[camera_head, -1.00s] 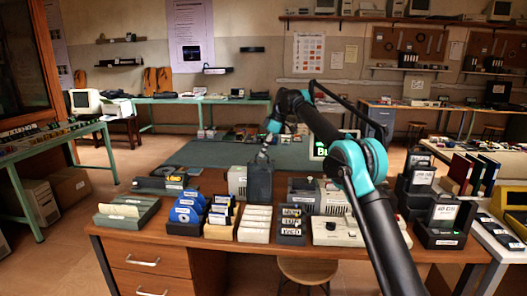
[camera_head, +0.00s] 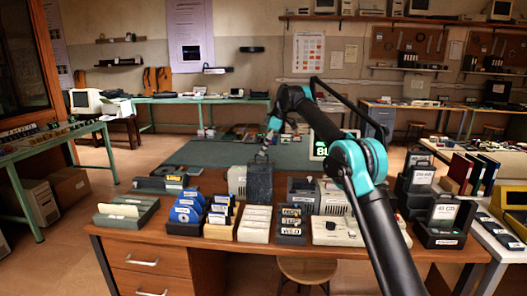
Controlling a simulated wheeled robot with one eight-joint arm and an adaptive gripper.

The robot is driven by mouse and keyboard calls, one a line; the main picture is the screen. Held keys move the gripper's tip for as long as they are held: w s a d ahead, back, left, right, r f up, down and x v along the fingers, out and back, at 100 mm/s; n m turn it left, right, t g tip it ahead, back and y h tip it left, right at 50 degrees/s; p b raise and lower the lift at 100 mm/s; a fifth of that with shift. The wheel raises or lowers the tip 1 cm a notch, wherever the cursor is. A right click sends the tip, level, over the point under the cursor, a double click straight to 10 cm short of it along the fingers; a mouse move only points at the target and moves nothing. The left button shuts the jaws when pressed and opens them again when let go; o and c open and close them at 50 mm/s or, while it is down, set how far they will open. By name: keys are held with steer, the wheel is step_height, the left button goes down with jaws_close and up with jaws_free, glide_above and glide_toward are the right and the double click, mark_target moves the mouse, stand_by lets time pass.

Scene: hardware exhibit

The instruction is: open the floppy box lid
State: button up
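A cream box with rows of labelled slots (camera_head: 255,223) stands on the wooden desk, near the middle. Directly behind it a dark, smoky panel (camera_head: 260,184) stands about upright and looks like the raised lid of this floppy box. My gripper (camera_head: 262,158) is at the panel's top edge, with my arm reaching in from the right. It is small and dark here, so I cannot tell whether its fingers are open, or touching the panel.
A rack of blue discs (camera_head: 186,213), a box of coloured disks (camera_head: 221,216) and a dark labelled box (camera_head: 291,226) flank the cream box closely. A grey-green tray (camera_head: 126,212) is at the left. A stool (camera_head: 306,270) stands in front. Bare desk shows along the front edge.

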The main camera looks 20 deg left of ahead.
steer(key=v, duration=0.6)
steer(key=shift+r, duration=0.15)
stand_by(0.3)
steer(key=w+d+f+m+t+h, duration=0.15)
steer(key=d+m, duration=0.45)
steer(key=d, duration=1)
steer(key=s+d+f+m+t, duration=0.1)
steer(key=s+d+f+m, duration=0.25)
steer(key=d, duration=0.45)
steer(key=s+d+f+m+t, duration=0.1)
steer(key=s+d+f+m, duration=0.2)
steer(key=d, duration=0.5)
steer(key=s+d+f+m+h, duration=0.1)
steer(key=s+d+f+m, duration=0.1)
steer(key=s+d+f, duration=0.5)
steer(key=s+d+f+m+t+h, duration=0.1)
steer(key=s+d+f+m, duration=0.2)
steer(key=s, duration=1.3)
steer(key=s+d+f+m+h, duration=0.1)
steer(key=s+d+f+m, duration=0.2)
steer(key=s+d+f, duration=0.7)
step_height(320, 180, down, 3)
steer(key=s, duration=0.2)
steer(key=shift+s+d+r, duration=0.25)
steer(key=shift+s+d, duration=0.05)
steer(key=shift+d, duration=0.1)
